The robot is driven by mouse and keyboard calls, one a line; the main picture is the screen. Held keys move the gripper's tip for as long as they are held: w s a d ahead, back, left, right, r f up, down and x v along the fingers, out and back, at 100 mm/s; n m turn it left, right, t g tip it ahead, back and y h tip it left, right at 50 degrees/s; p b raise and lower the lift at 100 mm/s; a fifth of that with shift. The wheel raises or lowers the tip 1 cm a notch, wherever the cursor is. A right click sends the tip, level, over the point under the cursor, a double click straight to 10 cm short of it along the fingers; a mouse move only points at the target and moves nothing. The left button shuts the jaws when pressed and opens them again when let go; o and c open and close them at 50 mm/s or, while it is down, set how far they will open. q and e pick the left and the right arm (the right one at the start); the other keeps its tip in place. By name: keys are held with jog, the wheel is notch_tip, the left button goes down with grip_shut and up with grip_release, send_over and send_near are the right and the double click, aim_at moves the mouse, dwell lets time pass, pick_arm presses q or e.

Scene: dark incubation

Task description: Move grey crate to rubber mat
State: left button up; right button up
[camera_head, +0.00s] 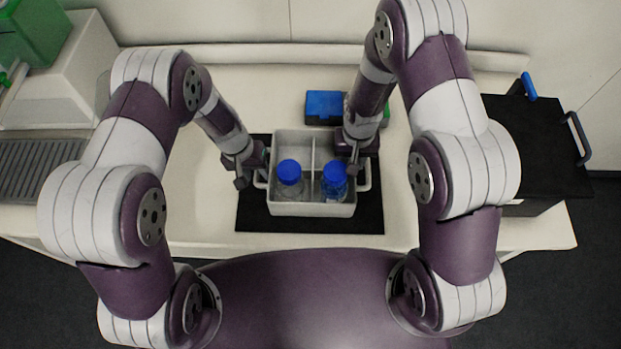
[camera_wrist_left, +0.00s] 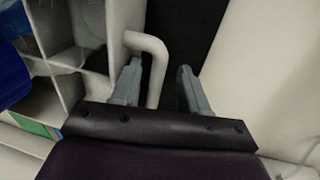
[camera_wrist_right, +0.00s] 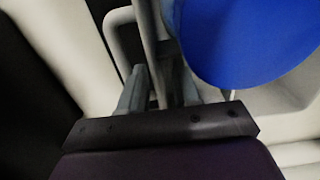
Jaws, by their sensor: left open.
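The grey crate (camera_head: 312,210) rests on the black rubber mat (camera_head: 310,226) at the middle of the bench. Two blue-capped bottles, a left one (camera_head: 289,172) and a right one (camera_head: 334,180), stand in its front compartments. My left gripper (camera_head: 252,178) is at the crate's left side. In the left wrist view its open fingers (camera_wrist_left: 160,85) are on either side of the white handle (camera_wrist_left: 155,60). My right gripper (camera_head: 353,168) is at the crate's right side. In the right wrist view its fingers (camera_wrist_right: 160,85) are close to the crate's edge and handle (camera_wrist_right: 115,30); their grip is unclear.
A blue-topped box (camera_head: 325,105) stands behind the crate. A black box with handles (camera_head: 535,145) is at the right. A grey ridged tray (camera_head: 35,168) and a white and green device (camera_head: 60,85) are at the left. Bare bench shows either side of the mat.

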jog(key=shift+r, duration=0.25)
pick_arm(q)
notch_tip(320, 180, up, 12)
jog(key=a, duration=0.2)
jog(key=shift+w+f, duration=0.15)
pick_arm(e)
notch_tip(320, 180, up, 12)
jog(key=shift+f, duration=0.2)
pick_arm(q)
jog(key=shift+a, duration=0.1)
